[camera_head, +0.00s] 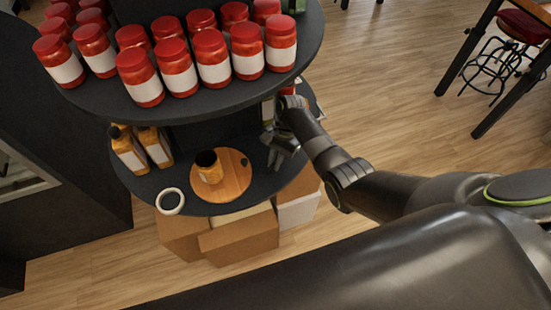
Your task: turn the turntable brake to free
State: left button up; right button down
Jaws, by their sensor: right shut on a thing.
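The turntable (236,185) is a round wooden disc on the lower dark shelf. A small dark knob (245,162) shows near its right edge, and an open jar with an orange-brown label (209,172) stands left of its middle. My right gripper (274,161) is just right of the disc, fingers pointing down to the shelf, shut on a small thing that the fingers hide. From its place beside the disc this seems to be the turntable brake, but its setting cannot be seen. My left gripper is not in view.
The upper shelf (205,100) holds several red-lidded jars and overhangs the lower one. Bottles (128,152) stand at the lower shelf's left. A white ring (170,201) lies at its front edge. Cardboard boxes (238,238) are underneath. A stool (520,28) stands far right.

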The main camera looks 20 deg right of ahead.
jog(key=n+h, duration=0.1)
jog(key=n, duration=0.1)
jog(key=n+g, duration=0.1)
jog(key=n, duration=0.2)
jog(key=shift+w+a+n+h, duration=0.2)
jog(key=shift+n+h, duration=0.1)
jog(key=shift+h, duration=0.1)
jog(key=shift+n+g+h, duration=0.3)
jog(key=shift+n+h, duration=0.5)
jog(key=shift+n, duration=1.5)
jog(key=c, duration=1.5)
grip_release()
jog(key=shift+o, duration=0.2)
jog(key=v, duration=0.7)
jog(key=shift+r, duration=0.25)
jog(key=shift+a+f, duration=0.1)
